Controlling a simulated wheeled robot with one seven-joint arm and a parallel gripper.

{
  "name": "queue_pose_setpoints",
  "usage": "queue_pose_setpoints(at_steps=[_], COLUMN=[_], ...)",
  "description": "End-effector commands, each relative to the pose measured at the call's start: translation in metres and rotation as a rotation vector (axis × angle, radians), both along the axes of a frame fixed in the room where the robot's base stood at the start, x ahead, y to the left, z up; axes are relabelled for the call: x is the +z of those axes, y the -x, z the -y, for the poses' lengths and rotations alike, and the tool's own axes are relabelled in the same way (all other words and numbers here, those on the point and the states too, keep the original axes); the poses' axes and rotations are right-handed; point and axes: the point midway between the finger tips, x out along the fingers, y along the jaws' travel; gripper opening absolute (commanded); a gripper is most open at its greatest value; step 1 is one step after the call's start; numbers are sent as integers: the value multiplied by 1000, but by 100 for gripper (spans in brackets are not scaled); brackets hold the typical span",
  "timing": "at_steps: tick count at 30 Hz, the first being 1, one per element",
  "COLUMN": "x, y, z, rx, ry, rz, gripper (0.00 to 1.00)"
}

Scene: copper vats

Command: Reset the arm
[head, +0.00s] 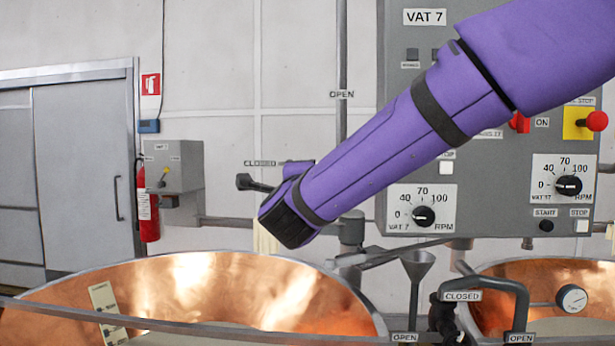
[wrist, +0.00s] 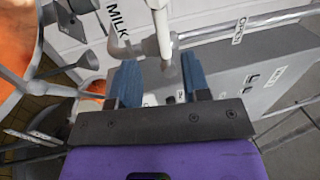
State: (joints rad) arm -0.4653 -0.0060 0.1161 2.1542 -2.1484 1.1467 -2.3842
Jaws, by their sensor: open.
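My gripper (wrist: 158,64) shows in the wrist view with its two blue fingers spread apart. Nothing is held between them; a pale pipe (wrist: 160,28) shows behind the gap. In the head view my purple arm (head: 400,135) reaches from the upper right down to the left. Its dark end is above the back of the large copper vat (head: 190,285). My fingers cannot be made out in the head view.
A grey VAT 7 control panel (head: 400,85) with knobs and a red stop button (head: 597,121) stands behind my arm. A second copper vat (head: 500,275) is at the right. A fire extinguisher (head: 148,205) hangs at the left.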

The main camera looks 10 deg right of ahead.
Motion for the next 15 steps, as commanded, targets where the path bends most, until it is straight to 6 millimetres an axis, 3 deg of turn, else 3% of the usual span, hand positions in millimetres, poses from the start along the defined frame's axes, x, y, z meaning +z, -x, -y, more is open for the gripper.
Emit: queue_pose_setpoints(at_steps=[5,8,12,15], x=[-1,-6,-22,-37], y=[8,23,60,90], z=[26,64,124,159], rx=[-46,-126,-288,-417], ry=[-145,-388,-843,-1166], rz=[2,20,109,215], gripper=[43,43,43,43])
